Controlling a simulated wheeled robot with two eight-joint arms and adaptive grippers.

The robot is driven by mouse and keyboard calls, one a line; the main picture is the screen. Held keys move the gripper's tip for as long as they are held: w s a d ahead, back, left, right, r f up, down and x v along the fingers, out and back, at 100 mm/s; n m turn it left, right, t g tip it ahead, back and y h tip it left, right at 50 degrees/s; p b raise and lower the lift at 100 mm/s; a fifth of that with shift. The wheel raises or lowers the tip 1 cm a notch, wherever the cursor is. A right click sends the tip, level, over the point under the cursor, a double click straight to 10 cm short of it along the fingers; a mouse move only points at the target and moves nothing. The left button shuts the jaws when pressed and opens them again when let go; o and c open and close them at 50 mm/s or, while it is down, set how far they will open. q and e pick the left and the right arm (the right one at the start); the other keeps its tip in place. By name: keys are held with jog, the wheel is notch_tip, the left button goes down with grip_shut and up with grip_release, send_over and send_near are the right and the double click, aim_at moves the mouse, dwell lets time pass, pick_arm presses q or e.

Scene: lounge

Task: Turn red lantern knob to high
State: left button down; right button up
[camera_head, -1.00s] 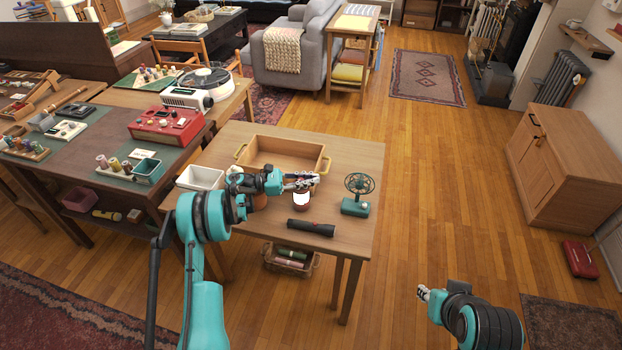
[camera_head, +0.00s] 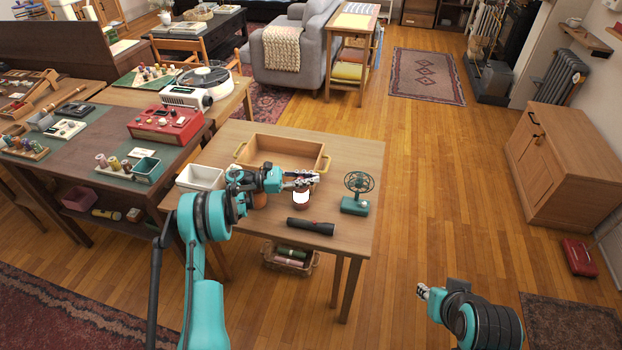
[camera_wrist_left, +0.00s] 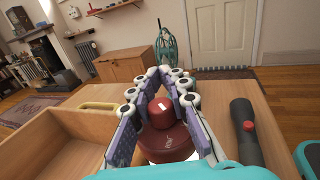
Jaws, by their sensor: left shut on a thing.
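The red lantern (camera_head: 300,198) stands on the near wooden table, with a white, bright body under a red top. In the left wrist view its round red knob (camera_wrist_left: 160,112), with a small white mark on top, rises from a wider dark red cap (camera_wrist_left: 166,142). My left gripper (camera_head: 302,178) reaches over the lantern from the left. Its two fingers (camera_wrist_left: 163,85) close around the knob from both sides; the lower body is mostly hidden by the gripper. My right gripper (camera_head: 423,292) is low at the right, away from the table, too small to judge.
A black flashlight (camera_head: 311,227) lies in front of the lantern. A green fan (camera_head: 356,195) stands to its right. A wooden tray (camera_head: 285,147) with yellow handles is behind, and a white bin (camera_head: 201,177) is at the left. Open floor lies right of the table (camera_head: 355,150).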

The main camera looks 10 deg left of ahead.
pick_arm(q)
jog(key=c, duration=1.4)
grip_release()
jog(key=shift+c, duration=0.2)
notch_tip(320, 180, up, 10)
jog(key=shift+o, duration=0.4)
